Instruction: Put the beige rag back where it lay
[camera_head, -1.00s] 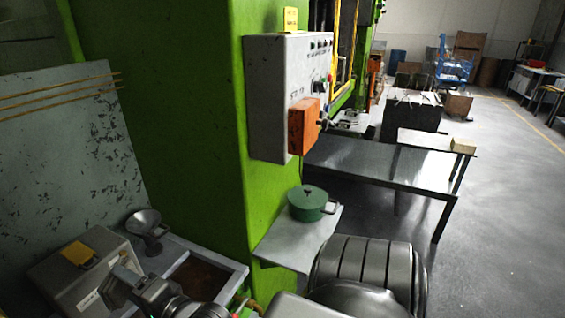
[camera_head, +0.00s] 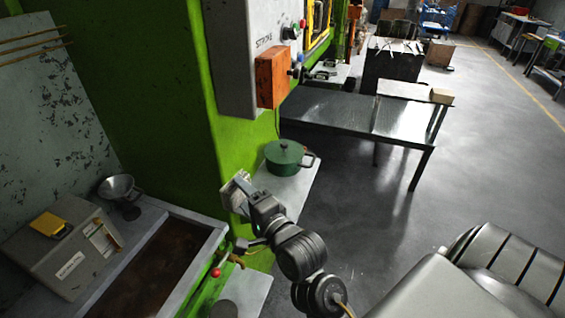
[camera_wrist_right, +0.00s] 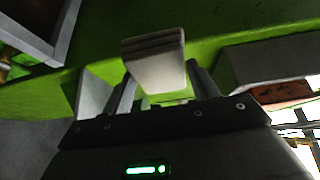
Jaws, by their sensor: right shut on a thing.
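The beige rag (camera_head: 235,188) is a small folded pad in front of the green press column in the head view. My right gripper (camera_head: 246,193) is shut on it and holds it up beside the left end of the small grey shelf (camera_head: 290,196). In the right wrist view the rag (camera_wrist_right: 157,68) shows as a layered, folded block between the two fingers of my right gripper (camera_wrist_right: 160,82). I cannot tell whether the rag touches the column or shelf. My left gripper is not in view.
A green lidded pot (camera_head: 284,157) stands on the small shelf. An orange box (camera_head: 272,78) juts from the control panel above. At left are a brown-filled trough (camera_head: 217,236), a grey box (camera_head: 62,262) and a metal funnel (camera_head: 117,187). A steel table (camera_head: 340,112) stands behind.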

